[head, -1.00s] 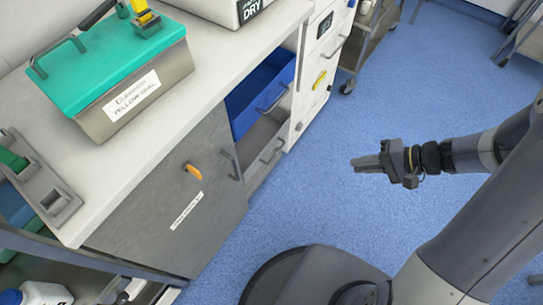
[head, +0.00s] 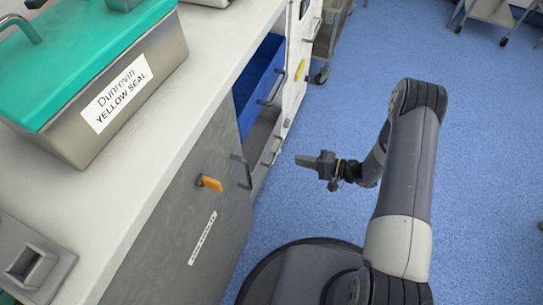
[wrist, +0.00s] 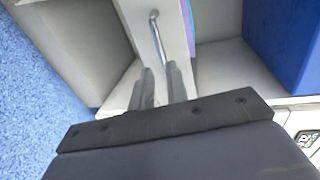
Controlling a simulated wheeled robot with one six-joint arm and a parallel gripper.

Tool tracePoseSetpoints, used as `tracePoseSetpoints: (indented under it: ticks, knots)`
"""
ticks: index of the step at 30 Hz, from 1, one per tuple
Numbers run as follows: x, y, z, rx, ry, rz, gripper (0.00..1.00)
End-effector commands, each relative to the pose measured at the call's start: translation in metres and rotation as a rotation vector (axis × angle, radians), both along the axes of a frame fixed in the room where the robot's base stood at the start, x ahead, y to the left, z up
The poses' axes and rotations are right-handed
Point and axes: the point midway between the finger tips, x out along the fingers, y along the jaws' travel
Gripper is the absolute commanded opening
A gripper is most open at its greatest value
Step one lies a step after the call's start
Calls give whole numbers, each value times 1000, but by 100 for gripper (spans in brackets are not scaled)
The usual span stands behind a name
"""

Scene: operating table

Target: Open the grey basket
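The grey basket (head: 262,133) sits in the open bay of the cabinet, below the blue basket (head: 262,80). Its metal handle (head: 273,152) faces the aisle. In the wrist view a pale front panel (wrist: 172,35) with a metal bar handle (wrist: 157,38) lies ahead of my fingers (wrist: 161,82). The bar's lower end lines up with the gap. I cannot tell how far in front of them it is.
A grey door (head: 165,225) with an orange latch (head: 209,183) stands left of the bay. The counter (head: 150,150) carries a green-lidded steel container (head: 115,100). A metal trolley (head: 328,45) stands behind.

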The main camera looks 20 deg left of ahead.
Motion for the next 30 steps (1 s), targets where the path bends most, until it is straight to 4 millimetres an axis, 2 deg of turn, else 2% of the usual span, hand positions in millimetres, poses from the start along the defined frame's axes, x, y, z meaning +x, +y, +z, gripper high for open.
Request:
tracePoseSetpoints:
  ticks: [9,15,21,28,30]
  knots:
    - [3,56,-12,-1,-1,6,15]
    - [5,84,-18,-2,1,4,15]
    - [7,95,-19,-1,1,2,15]
    - [7,95,-19,-1,1,2,15]
    - [7,95,-19,-1,1,2,11]
